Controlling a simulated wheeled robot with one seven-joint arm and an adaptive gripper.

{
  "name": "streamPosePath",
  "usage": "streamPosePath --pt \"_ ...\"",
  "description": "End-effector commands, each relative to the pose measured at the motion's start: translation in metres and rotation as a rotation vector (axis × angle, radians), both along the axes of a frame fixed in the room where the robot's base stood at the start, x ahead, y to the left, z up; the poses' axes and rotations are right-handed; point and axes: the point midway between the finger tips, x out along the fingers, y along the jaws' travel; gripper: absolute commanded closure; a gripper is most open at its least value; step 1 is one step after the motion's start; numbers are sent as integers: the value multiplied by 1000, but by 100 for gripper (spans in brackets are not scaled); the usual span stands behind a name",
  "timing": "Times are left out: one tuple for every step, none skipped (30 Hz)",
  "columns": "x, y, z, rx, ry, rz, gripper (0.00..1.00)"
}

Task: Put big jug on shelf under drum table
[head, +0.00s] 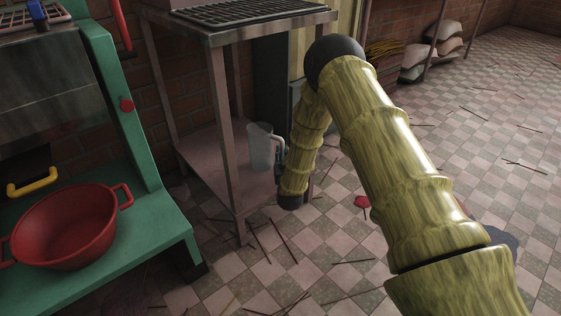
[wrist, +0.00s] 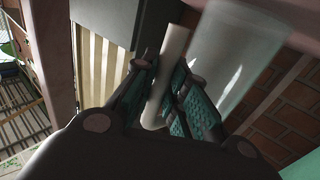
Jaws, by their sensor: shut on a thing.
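The big jug (head: 262,147) is a pale grey, translucent jug with a handle. In the head view it is upright at the right side of the metal table, just above the lower shelf (head: 214,160); I cannot tell whether it touches the shelf. In the wrist view its body (wrist: 232,50) is at the upper right and its pale handle (wrist: 167,78) lies between the teal finger pads. My gripper (wrist: 165,105) is shut on the handle. In the head view my gripper is mostly hidden behind my arm. The drum table (head: 240,35) is a metal frame with a dark grate on top.
A green machine (head: 120,130) stands at the left with a red basin (head: 65,228) on its ledge. A table leg (head: 222,130) stands close left of the jug. Sacks (head: 432,55) sit at the back right. Thin sticks and a red object (head: 362,202) lie on the checkered floor, which is mostly open at right.

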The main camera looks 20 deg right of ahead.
Motion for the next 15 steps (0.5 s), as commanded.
streamPosePath --pt "0 0 -7 0 -1 0 100" --pt "0 0 -8 0 -1 0 100" --pt "0 0 -8 0 -1 0 100" --pt "0 0 -8 0 -1 0 100" --pt "0 0 -8 0 -1 0 100" --pt "0 0 -7 0 -1 0 100" --pt "0 0 -7 0 -1 0 100" --pt "0 0 -7 0 -1 0 100" --pt "0 0 -7 0 -1 0 100" --pt "0 0 -7 0 -1 0 100" --pt "0 0 -7 0 -1 0 100" --pt "0 0 -8 0 -1 0 100" --pt "0 0 -9 0 -1 0 100" --pt "0 0 -9 0 0 0 84" --pt "0 0 -9 0 0 0 77"
